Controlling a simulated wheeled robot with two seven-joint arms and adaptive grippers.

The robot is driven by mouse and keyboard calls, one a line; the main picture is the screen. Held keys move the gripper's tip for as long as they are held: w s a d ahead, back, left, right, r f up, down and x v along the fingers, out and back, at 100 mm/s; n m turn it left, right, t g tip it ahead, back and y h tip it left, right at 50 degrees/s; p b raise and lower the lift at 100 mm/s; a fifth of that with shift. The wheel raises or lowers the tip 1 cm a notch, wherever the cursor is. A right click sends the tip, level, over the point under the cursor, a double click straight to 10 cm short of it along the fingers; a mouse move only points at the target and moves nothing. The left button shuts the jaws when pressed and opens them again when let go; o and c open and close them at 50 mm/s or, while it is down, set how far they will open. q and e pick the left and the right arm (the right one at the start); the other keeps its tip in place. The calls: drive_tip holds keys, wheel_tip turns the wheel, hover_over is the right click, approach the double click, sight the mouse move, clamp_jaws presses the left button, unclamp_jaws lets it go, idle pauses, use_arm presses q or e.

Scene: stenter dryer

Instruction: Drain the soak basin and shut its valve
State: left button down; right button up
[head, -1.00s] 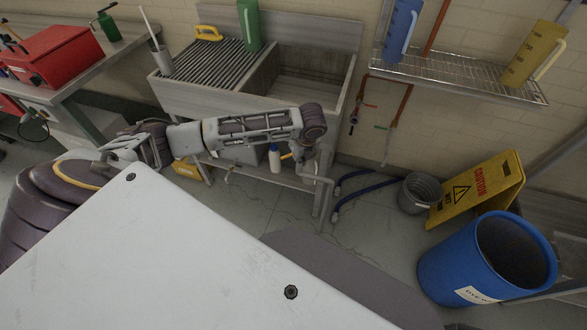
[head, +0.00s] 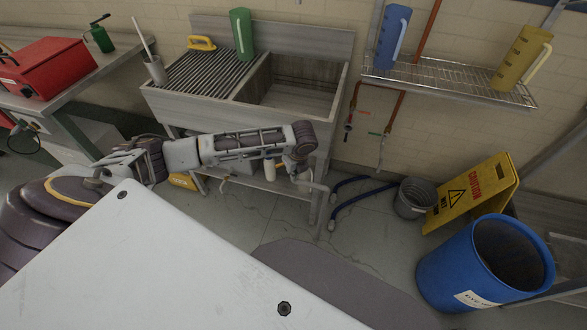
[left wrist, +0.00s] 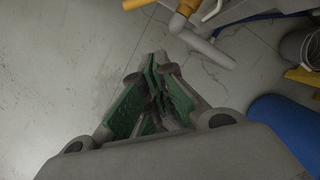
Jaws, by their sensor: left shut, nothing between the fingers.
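The grey soak basin (head: 300,95) is the open right half of the sink unit by the back wall; I cannot tell if it holds water. A grey drain pipe (head: 318,187) shows under it, beside my left wrist. In the left wrist view, the pipe (left wrist: 207,48) lies just beyond my left gripper (left wrist: 158,62), with an orange-yellow fitting (left wrist: 184,12) and a yellow lever-like piece (left wrist: 138,3) at the top edge. My left gripper is shut and empty, apart from the pipe; its fingers are unclear in the head view. My right gripper is not in view.
A white bottle (head: 269,171) stands on the shelf under the sink. Blue hoses (head: 350,200), a grey bucket (head: 414,198), a yellow caution sign (head: 470,195) and a blue drum (head: 460,265) stand or lie to the right. The floor before the sink is open.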

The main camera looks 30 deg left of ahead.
use_arm(q)
drive_tip(key=w+a+f, duration=0.2)
drive_tip(key=a+f, duration=0.2)
drive_tip(key=f, duration=0.1)
drive_tip(key=shift+w+a+b, duration=0.35)
drive_tip(key=shift+b, duration=0.05)
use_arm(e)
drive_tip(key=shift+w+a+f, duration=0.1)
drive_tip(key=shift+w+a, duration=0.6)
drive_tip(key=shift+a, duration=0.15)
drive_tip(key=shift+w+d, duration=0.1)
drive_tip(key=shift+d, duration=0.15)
use_arm(q)
drive_tip(key=shift+a, duration=0.1)
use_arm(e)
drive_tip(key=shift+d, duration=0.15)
use_arm(q)
drive_tip(key=shift+a+m+p, duration=0.15)
drive_tip(key=shift+m+p, duration=0.25)
drive_tip(key=shift+p, duration=0.05)
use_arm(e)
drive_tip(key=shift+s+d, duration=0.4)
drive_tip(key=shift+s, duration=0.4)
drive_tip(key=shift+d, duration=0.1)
